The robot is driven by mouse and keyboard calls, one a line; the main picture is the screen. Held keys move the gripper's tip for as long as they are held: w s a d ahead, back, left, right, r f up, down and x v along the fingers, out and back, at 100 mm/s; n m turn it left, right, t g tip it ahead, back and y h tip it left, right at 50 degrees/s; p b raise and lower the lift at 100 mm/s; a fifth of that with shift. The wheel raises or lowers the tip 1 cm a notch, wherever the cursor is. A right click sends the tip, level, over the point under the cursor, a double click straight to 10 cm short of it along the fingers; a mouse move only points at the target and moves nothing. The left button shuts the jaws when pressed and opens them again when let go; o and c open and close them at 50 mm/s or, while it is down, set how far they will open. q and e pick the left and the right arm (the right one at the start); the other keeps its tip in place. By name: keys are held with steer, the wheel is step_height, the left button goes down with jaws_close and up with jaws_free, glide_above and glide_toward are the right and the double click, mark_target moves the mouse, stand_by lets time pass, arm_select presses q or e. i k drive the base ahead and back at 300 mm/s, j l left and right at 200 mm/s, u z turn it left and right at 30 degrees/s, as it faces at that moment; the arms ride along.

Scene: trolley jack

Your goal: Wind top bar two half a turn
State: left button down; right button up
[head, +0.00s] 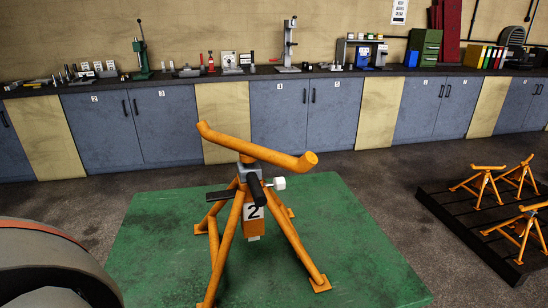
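An orange stand marked 2 (253,212) stands upright on splayed legs. Its orange top bar (270,154) lies across the head of the stand, with upturned ends. The bar runs from the back left to the front right in the head view. A black handle (256,190) sticks out toward me below the bar, and a white knob (279,183) is at the right of the grey collar. Neither of my grippers is in view, and nothing visible touches the stand or its bar.
The stand is on a green mat (150,265) with free room around it. Smaller orange stands (484,184) are on a dark pallet (452,215) at right. A large rounded grey object (45,255) fills the lower left. A workbench (180,75) with tools lines the back wall.

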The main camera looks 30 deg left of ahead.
mark_target(249, 153)
steer(key=u, duration=1.4)
